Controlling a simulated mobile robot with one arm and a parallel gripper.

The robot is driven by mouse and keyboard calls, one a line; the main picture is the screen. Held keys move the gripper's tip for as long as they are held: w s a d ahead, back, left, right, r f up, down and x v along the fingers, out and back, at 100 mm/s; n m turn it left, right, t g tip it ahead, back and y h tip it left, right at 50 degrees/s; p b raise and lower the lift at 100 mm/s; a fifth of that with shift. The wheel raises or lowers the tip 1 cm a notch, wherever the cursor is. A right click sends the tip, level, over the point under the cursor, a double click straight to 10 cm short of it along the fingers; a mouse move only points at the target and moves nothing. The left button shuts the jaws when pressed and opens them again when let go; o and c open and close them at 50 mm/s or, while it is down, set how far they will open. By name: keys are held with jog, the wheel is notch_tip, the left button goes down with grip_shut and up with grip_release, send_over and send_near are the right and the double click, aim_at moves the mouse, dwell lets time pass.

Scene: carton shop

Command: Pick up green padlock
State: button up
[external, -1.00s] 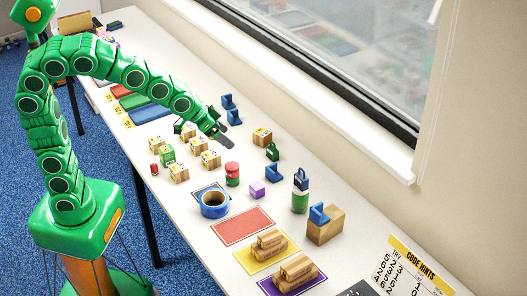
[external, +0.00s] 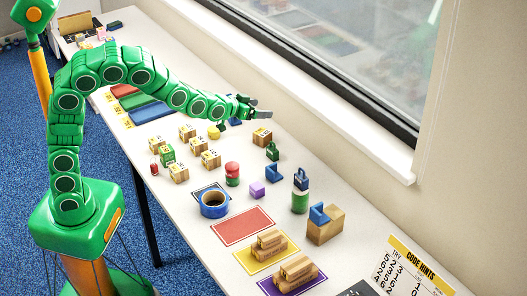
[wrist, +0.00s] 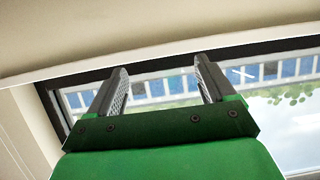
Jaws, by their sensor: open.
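The green padlock (external: 272,151) stands on the white table near the window side, just in front of a wooden number block. My gripper (external: 262,113) is in the air above the table, up and to the left of the padlock, apart from it and pointing toward the window. In the wrist view my gripper (wrist: 161,82) shows two separated fingers with nothing between them; only the window and wall are beyond. The padlock does not show in the wrist view.
A wooden block (external: 262,137) stands close behind the padlock. A blue bracket (external: 273,173), a purple cube (external: 257,189) and a red and green cylinder (external: 232,174) are nearby. The window sill (external: 330,130) runs along the far side.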

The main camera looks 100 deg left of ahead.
send_near(273, 149)
jog(key=shift+w+a+r, duration=0.2)
jog(key=shift+w+a, duration=0.05)
jog(key=shift+w, duration=0.25)
jog(key=shift+w+a+r, duration=0.2)
jog(key=shift+w+a, duration=0.1)
jog(key=shift+w, duration=0.2)
jog(key=shift+s+f+x, duration=0.1)
jog(key=shift+s+x, duration=0.05)
jog(key=shift+x, duration=1.15)
jog(key=shift+s+f+x, duration=0.1)
jog(key=shift+x, duration=1.25)
jog(key=shift+s+f+x, duration=0.1)
jog(key=shift+s+x, duration=0.05)
jog(key=shift+x, duration=1.15)
jog(key=shift+a, duration=0.2)
jog(key=c, duration=1.3)
jog(key=shift+r, duration=0.15)
